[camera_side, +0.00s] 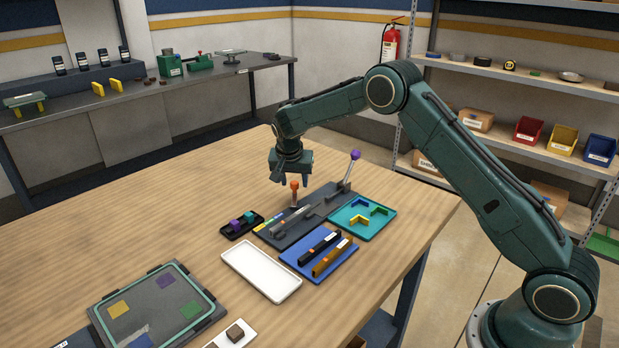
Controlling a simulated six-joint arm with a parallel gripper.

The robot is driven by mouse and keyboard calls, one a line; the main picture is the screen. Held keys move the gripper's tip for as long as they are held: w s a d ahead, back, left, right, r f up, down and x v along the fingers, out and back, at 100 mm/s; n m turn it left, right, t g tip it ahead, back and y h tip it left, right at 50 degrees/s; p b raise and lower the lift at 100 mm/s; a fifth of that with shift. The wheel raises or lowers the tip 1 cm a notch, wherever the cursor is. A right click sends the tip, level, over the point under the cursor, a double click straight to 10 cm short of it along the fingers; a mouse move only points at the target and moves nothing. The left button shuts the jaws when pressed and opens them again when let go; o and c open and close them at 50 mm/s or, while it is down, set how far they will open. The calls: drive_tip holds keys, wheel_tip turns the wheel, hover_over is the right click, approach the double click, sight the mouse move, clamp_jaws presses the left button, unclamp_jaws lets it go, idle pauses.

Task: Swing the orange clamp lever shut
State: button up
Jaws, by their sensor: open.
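The orange clamp lever (294,190) stands roughly upright at the left part of a dark fixture plate (290,240) on the wooden table. Its orange knob is at the top. A second lever with a purple knob (355,154) rises, tilted, at the right end of the same plate. My gripper (291,178) points down just above and around the height of the orange knob, with its fingers apart and nothing held. I cannot tell whether a finger touches the knob. The lever's lower end is small and hard to make out.
Beside the plate are a black tray (232,234) with purple and teal blocks, a teal tray (388,224), a blue tray (296,264) with two bars, and an empty white tray (238,252).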

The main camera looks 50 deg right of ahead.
clamp_jaws()
